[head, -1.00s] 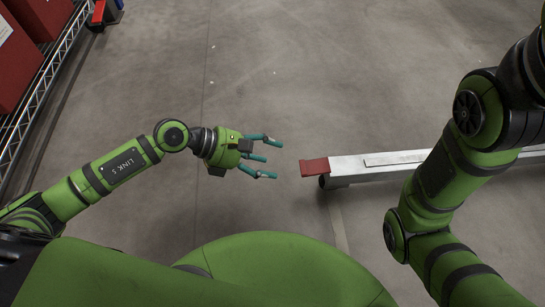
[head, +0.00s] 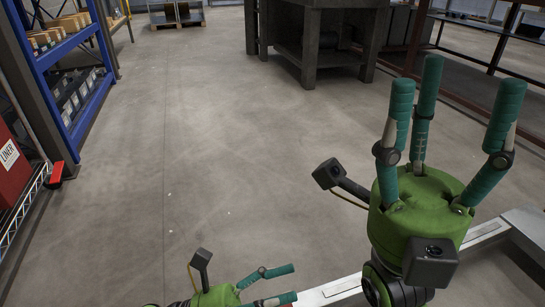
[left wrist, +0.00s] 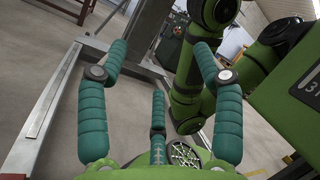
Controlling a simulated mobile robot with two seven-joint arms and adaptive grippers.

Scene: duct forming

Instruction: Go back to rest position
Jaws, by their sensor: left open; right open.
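My right gripper (head: 447,125) stands large at the right of the head view. Its teal fingers point up and are spread apart, with nothing between them. My left gripper (head: 285,284) shows at the bottom edge of the head view, partly cut off, with its fingers pointing right. In the left wrist view the fingers of my left gripper (left wrist: 160,95) are spread wide and hold nothing. One of my own green arms stands beyond them there.
A pale metal beam (head: 335,290) lies low at the bottom right, partly behind my right gripper. A dark heavy table (head: 318,45) stands at the back. The middle floor is clear.

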